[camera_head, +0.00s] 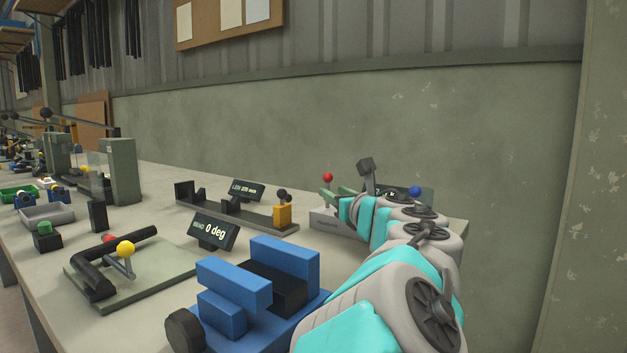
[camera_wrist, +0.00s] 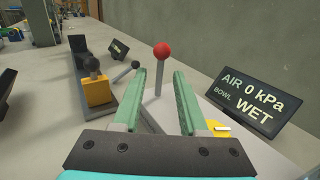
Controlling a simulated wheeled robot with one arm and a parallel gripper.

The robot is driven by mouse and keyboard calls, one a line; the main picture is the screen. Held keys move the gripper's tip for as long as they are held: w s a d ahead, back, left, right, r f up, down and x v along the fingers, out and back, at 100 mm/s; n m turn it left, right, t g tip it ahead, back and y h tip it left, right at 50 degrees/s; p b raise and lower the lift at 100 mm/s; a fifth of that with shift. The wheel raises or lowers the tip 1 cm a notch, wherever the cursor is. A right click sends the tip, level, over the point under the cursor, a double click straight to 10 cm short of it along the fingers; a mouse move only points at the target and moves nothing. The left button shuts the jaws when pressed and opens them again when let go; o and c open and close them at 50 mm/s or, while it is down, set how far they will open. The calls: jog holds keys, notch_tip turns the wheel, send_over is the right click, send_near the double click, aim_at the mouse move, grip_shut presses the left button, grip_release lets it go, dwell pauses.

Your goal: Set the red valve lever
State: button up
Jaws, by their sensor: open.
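The red valve lever is a grey rod topped by a red ball (camera_head: 328,177), standing on a light grey box (camera_head: 324,219) towards the right end of the bench. In the wrist view the red ball (camera_wrist: 162,50) and its upright rod show ahead of my gripper (camera_wrist: 161,74). The green fingers are apart and nothing is held. The rod appears between the fingertips in the picture; I cannot tell whether it is beyond them or between them. In the head view my gripper (camera_head: 343,196) reaches close beside the lever, partly hidden by my arm.
A display (camera_wrist: 248,103) reading "AIR 0 kPa, BOWL WET" stands right of the lever. A length gauge with a yellow block (camera_head: 282,215) lies left. A blue vise (camera_head: 286,258) and a pipe bender (camera_head: 128,265) are nearer. The wall is behind.

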jog(key=shift+w+a, duration=0.35)
jog(key=shift+w, duration=0.25)
jog(key=shift+p+x, duration=0.45)
jog(key=shift+x, duration=2.7)
jog(key=shift+d, duration=0.1)
grip_shut()
